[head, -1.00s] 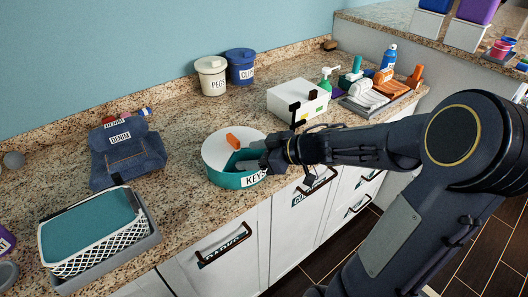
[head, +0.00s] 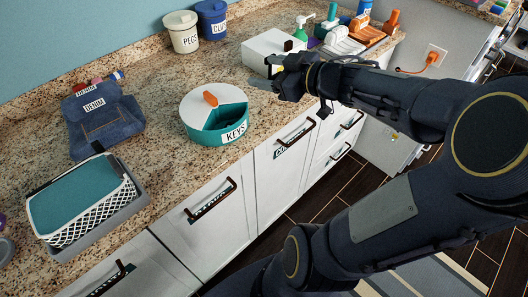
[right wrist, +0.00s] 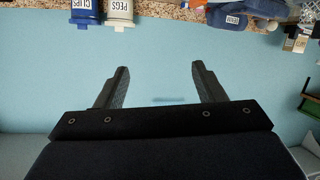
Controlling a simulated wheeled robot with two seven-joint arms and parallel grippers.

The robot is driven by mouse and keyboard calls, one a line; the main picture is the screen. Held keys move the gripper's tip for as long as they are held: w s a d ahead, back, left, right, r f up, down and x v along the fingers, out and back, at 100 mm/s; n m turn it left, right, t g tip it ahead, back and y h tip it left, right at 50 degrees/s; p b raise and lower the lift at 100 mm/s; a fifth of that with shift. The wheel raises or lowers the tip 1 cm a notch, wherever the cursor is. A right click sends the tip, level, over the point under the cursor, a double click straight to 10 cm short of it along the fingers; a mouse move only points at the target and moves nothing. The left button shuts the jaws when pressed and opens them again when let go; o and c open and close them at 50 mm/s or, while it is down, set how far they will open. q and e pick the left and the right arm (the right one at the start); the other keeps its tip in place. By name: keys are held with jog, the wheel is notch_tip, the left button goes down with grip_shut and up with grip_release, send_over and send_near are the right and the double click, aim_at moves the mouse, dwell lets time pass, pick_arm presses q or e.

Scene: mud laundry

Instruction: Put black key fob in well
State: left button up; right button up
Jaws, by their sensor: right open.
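A round teal tub labelled KEYS (head: 205,138) stands on the counter. My right gripper (head: 262,75) is up and to the right of the tub, in front of a white box. In the right wrist view its fingers (right wrist: 160,72) are spread, with nothing between them. My left gripper is not in view.
The white box (head: 262,45) stands behind my right gripper. A PEGS pot (head: 184,40) and a CLIPS pot (head: 213,27) stand at the wall. A denim bag (head: 100,125) and a teal-topped basket (head: 80,195) are at left. Counter around the tub is clear.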

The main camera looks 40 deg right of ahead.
jog(key=s+a+f+m+g, duration=0.3)
jog(key=s+a+f+g, duration=0.1)
jog(key=s+a, duration=0.4)
jog(key=s+a+f+m+g, duration=0.3)
jog(key=s+a+f, duration=0.3)
jog(key=s+a, duration=0.2)
jog(key=shift+s+g, duration=0.45)
jog(key=shift+g, duration=0.45)
